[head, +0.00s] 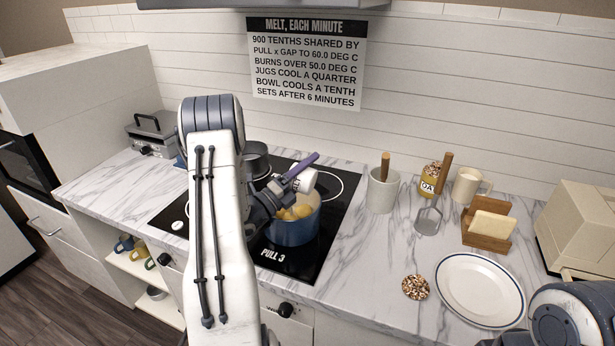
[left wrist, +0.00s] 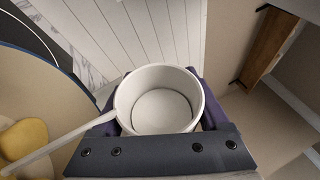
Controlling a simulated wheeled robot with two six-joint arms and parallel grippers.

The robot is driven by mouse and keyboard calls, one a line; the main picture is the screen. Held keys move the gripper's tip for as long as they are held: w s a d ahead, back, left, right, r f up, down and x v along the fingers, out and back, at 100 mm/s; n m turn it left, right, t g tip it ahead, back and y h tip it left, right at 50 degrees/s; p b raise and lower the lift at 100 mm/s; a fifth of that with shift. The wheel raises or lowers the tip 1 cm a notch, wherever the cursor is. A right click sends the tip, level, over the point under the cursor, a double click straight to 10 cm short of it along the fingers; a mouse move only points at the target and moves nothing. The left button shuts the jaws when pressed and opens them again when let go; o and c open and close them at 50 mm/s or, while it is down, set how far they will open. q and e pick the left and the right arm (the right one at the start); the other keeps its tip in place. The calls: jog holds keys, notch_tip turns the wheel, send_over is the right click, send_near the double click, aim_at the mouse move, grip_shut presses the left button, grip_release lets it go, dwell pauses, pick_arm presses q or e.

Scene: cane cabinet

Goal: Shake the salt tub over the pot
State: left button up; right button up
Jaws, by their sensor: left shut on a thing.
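The tub is tilted in the head view. The left wrist view shows the round white tub (left wrist: 160,104) between the fingers. The blue pot (head: 291,234) stands on the black hob with yellow pieces (head: 298,211) in it; its rim and a yellow piece (left wrist: 24,138) show at the left of the wrist view. No falling salt can be made out. My right gripper is out of view.
A dark pan (head: 256,160) stands behind my left arm on the hob (head: 327,218). To the right are a utensil crock (head: 382,190), a jar (head: 432,182), a mug (head: 467,186), a wooden holder (head: 486,232) and a plate (head: 480,291). Counter between hob and plate is mostly clear.

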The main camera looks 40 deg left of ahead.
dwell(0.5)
pick_arm(q)
jog(key=shift+r+m+p, duration=0.4)
jog(key=shift+m+p, duration=0.05)
jog(key=shift+m, duration=0.05)
notch_tip(320, 180, up, 3)
jog(key=m+g+p, duration=0.2)
jog(key=m, duration=0.1)
jog(key=m+g+p, duration=0.2)
jog(key=m, duration=0.1)
jog(key=shift+f+m, duration=0.1)
jog(key=shift+m, duration=0.3)
jog(key=shift+r+m+g+y, duration=0.2)
jog(key=shift+m+g+y, duration=0.3)
jog(key=shift+m, duration=0.4)
jog(key=shift+d+r+m+g+y, duration=0.1)
jog(key=shift+r+m+g+y, duration=0.2)
jog(key=shift+m, duration=0.4)
jog(key=shift+m+g+y+b, duration=0.5)
jog(key=shift+m+g+y, duration=0.15)
jog(key=shift+m, duration=0.35)
jog(key=shift+r+g, duration=0.2)
jog(key=shift+g, duration=0.05)
